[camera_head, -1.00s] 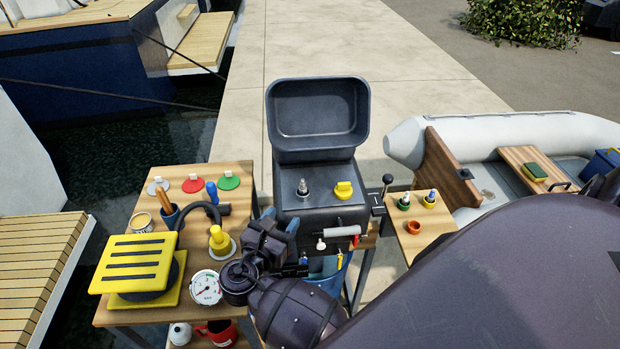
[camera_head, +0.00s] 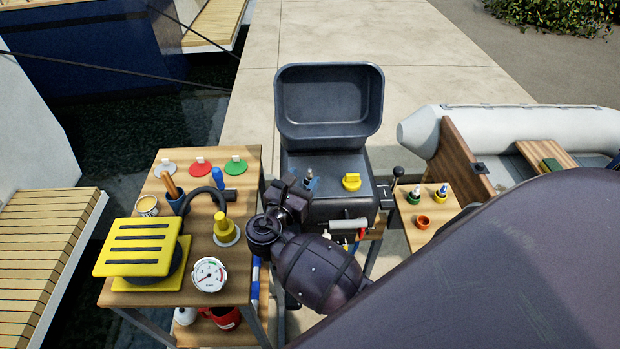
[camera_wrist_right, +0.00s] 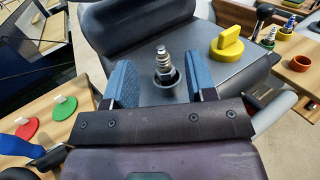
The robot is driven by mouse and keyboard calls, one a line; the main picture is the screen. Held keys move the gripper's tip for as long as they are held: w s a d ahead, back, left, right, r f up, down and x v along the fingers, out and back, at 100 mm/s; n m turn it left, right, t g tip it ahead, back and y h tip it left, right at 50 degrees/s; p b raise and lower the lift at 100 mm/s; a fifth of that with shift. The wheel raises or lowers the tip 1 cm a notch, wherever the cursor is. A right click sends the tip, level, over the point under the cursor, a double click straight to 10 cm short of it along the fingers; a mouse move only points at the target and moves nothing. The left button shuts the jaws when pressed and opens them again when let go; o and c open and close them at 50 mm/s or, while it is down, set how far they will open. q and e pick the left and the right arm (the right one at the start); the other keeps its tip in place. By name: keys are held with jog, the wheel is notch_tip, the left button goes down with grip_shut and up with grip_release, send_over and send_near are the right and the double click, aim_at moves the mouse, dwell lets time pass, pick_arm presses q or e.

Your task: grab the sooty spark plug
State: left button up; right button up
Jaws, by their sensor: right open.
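A spark plug (camera_wrist_right: 163,62) with a ribbed metal upper part stands upright in a dark socket on the grey engine block. My right gripper (camera_head: 300,188) is open over the near left of the block top. In the right wrist view its two blue-padded fingers (camera_wrist_right: 160,85) stand on either side of the plug, with gaps showing on both sides. In the head view the gripper mostly hides this plug. Two more plug-like pieces, one in a green ring (camera_head: 415,193) and one in a yellow ring (camera_head: 441,190), stand on the small right shelf. Soot is not clearly visible. My left gripper is out of view.
A yellow knob (camera_head: 351,182) sits on the block right of the plug, before the raised dark lid (camera_head: 330,104). An orange cup (camera_head: 423,222) is on the right shelf. The left bench holds a yellow slotted box (camera_head: 146,246), a gauge (camera_head: 209,274) and colored discs.

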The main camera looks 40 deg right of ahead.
aim_at(309, 172)
jog(key=shift+w+d+r, duration=0.15)
jog(key=shift+w+d, duration=0.05)
jog(key=shift+d, duration=0.35)
jog(key=x, duration=0.4)
jog(key=shift+d+p, duration=0.1)
jog(key=shift+p, duration=0.25)
grip_shut()
jog(key=shift+r, duration=0.15)
